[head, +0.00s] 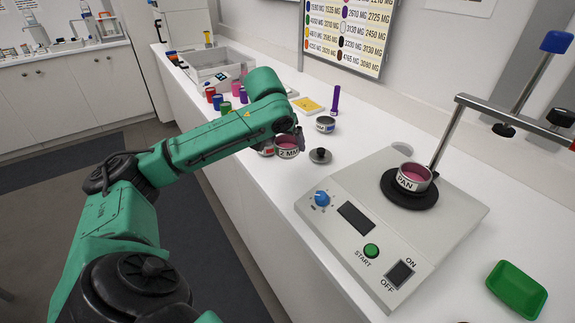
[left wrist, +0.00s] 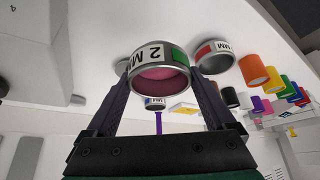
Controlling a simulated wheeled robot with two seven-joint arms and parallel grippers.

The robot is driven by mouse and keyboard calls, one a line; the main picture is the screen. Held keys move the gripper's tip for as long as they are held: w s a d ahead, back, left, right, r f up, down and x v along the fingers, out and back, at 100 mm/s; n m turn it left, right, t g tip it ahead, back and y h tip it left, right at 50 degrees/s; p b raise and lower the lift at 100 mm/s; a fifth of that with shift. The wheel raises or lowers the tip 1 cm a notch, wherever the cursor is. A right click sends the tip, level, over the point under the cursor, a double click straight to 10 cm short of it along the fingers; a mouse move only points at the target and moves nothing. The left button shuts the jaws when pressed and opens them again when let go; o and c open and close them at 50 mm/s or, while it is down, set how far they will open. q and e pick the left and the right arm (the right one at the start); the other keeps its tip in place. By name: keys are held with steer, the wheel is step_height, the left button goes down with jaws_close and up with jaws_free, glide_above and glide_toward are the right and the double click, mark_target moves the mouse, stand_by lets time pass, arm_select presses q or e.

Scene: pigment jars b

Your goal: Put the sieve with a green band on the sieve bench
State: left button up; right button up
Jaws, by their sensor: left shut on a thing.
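The sieve with a green band, marked 2 MM (left wrist: 152,55), is a short steel ring with a pink inside. It sits between the fingertips of my left gripper (left wrist: 155,85), which is shut on it. In the head view the same sieve (head: 289,154) shows below the end of my left arm, over the white bench (head: 245,190); I cannot tell its height. A red-banded sieve (left wrist: 210,50) is close beside it, and a blue-banded sieve (head: 325,124) stands farther back. No surface is labelled as the sieve bench. My right gripper is not in view.
A round lid with a knob (head: 320,155) lies right of the held sieve. The shaker machine (head: 340,185) carries a steel pan (head: 414,177) and an upright post. Coloured jars (head: 218,103) and a purple stick (head: 335,100) stand behind. A green tray (head: 517,289) lies front right.

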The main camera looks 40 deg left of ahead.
mark_target(282, 150)
arm_select(q)
steer(key=f, duration=0.6)
steer(key=shift+w+f, duration=0.2)
steer(key=shift+f, duration=0.4)
steer(key=o, duration=1.2)
steer(key=shift+f, duration=0.1)
steer(key=shift+c, duration=0.2)
steer(key=b+v, duration=0.1)
steer(key=v, duration=1.1)
steer(key=shift+w, duration=0.1)
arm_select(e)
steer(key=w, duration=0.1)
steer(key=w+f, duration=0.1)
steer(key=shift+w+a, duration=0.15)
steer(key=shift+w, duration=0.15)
